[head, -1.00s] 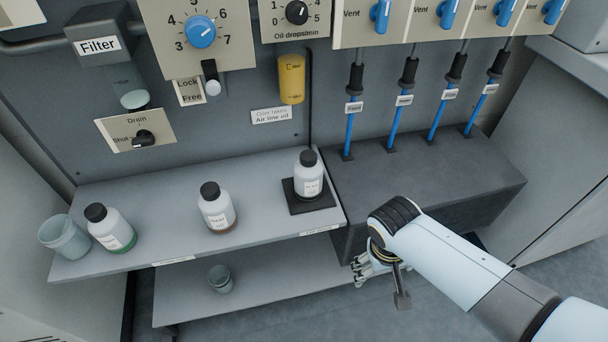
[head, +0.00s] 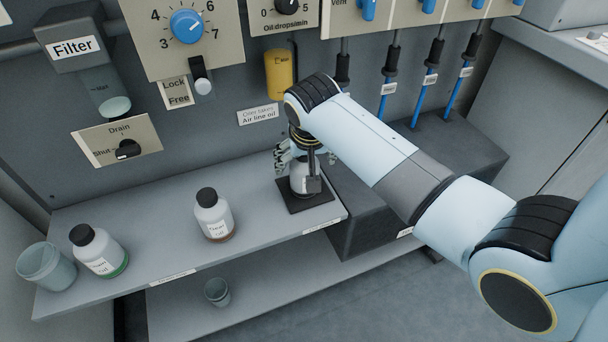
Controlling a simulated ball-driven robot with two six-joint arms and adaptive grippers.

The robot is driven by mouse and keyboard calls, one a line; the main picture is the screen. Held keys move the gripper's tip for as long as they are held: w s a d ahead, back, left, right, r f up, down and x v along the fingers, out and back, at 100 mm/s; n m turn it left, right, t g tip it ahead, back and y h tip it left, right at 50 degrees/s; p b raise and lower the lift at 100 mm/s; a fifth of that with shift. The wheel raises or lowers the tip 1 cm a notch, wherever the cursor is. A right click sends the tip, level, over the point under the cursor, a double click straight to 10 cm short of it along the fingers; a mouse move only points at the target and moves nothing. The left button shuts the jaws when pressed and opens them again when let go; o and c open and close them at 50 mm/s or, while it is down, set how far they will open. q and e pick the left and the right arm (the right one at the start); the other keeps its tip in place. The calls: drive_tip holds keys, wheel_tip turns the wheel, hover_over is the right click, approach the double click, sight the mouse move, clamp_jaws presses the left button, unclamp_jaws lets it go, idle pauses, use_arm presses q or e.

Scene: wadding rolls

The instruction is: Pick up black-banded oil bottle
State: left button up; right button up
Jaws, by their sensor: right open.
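The oil bottle (head: 299,184) on the black square mat (head: 318,203) stands upright at the right end of the shelf. It is white, and my right gripper and wrist hide its cap and much of its body. No band can be made out on it. My right gripper (head: 304,164) is over this bottle, open, with its fingers around or beside its upper part; contact cannot be told. My left gripper is not in view.
A brown-banded bottle (head: 213,218), a green-banded bottle (head: 98,253) and an empty-looking cup (head: 45,266) stand left on the shelf (head: 160,236). A small cup (head: 217,291) is on the lower shelf. A dark block (head: 375,215) lies right of the mat.

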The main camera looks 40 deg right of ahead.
sight(304, 166)
drive_tip(key=x, duration=0.3)
drive_tip(key=shift+w+f+b, duration=0.1)
drive_tip(key=shift+f+b, duration=0.05)
drive_tip(key=shift+b, duration=0.2)
drive_tip(key=shift+a, duration=0.1)
drive_tip(key=c, duration=1.4)
